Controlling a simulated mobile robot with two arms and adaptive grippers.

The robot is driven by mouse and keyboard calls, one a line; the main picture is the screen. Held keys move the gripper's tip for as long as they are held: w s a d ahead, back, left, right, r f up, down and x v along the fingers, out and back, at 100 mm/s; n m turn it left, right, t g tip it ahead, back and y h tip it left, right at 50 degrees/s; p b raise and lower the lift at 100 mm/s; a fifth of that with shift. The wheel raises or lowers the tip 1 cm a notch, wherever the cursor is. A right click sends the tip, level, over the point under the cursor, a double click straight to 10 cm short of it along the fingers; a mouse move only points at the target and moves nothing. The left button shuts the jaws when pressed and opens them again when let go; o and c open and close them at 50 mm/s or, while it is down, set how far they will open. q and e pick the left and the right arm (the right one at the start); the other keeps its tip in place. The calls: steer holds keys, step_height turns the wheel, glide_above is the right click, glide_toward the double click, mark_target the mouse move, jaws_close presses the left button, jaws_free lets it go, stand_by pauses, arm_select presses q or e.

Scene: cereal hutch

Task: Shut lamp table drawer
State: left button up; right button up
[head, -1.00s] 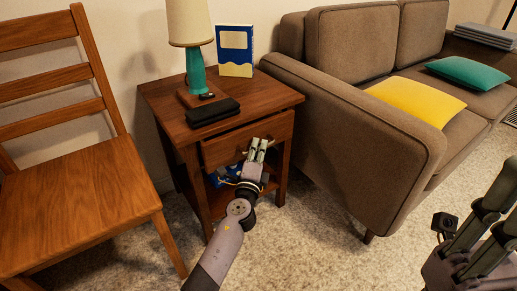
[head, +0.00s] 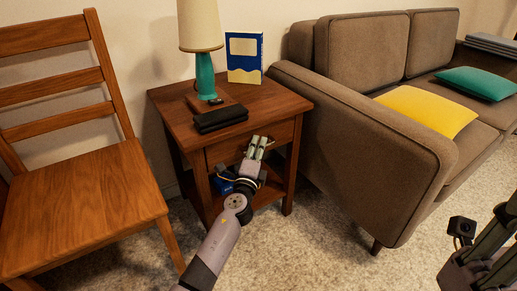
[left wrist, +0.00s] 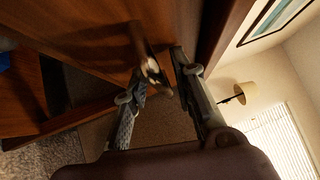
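The lamp table (head: 178,110) is dark wood and stands between the chair and the sofa. Its drawer (head: 222,152) appears flush or nearly flush with the table front; a small gap cannot be ruled out. My left gripper (head: 258,147) is at the drawer front. In the left wrist view, the drawer handle (left wrist: 150,66) lies by the fingertips of my left gripper (left wrist: 160,78), partly between them. The fingers are a little apart; whether they clamp the handle is unclear. My right gripper (head: 488,240) is at the right edge, partly cut off, away from the table.
A lamp (head: 205,75), a black case (head: 221,119) and a blue book (head: 245,58) stand on the tabletop. A blue item (head: 224,185) shows below the drawer. A wooden chair (head: 85,205) is left, a brown sofa (head: 360,150) right. Carpet in front is free.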

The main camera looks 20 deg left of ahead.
arm_select(q)
steer(key=shift+s+d, duration=0.1)
steer(key=shift+s, duration=0.2)
steer(key=s, duration=0.3)
steer(key=s+f, duration=0.1)
steer(key=s, duration=0.3)
steer(key=s+d, duration=0.1)
steer(key=s, duration=0.3)
steer(key=shift+s+d+f, duration=0.1)
steer(key=shift+f, duration=0.15)
